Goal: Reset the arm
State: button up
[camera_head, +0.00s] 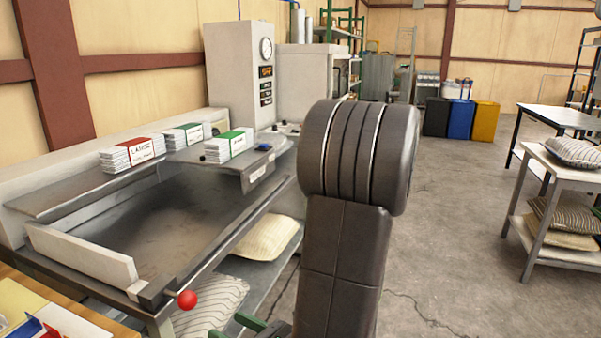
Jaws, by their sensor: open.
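My arm (345,230) rises from the bottom centre of the head view as a dark grey link. It ends in a large rounded joint at the middle of the picture. The rest of the arm beyond this joint is hidden or out of frame. I cannot see my gripper or its fingers. The arm hides part of the floor and the right end of the filling machine (70,192) behind it.
Labelled stacks (132,152) lie on the machine's ledge. A red knob (187,300) marks its near corner. Pillows (268,238) lie on a low shelf beneath. At right, a rack (556,176) holds pillows. Coloured bins (460,119) stand behind. The floor (455,240) between is clear.

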aim_at(192, 297)
jog(key=x, duration=1.3)
jog(key=shift+b, duration=0.35)
jog(key=shift+w+d, duration=0.1)
jog(key=shift+w, duration=0.25)
jog(key=shift+w+d, duration=0.2)
jog(key=shift+w, duration=0.25)
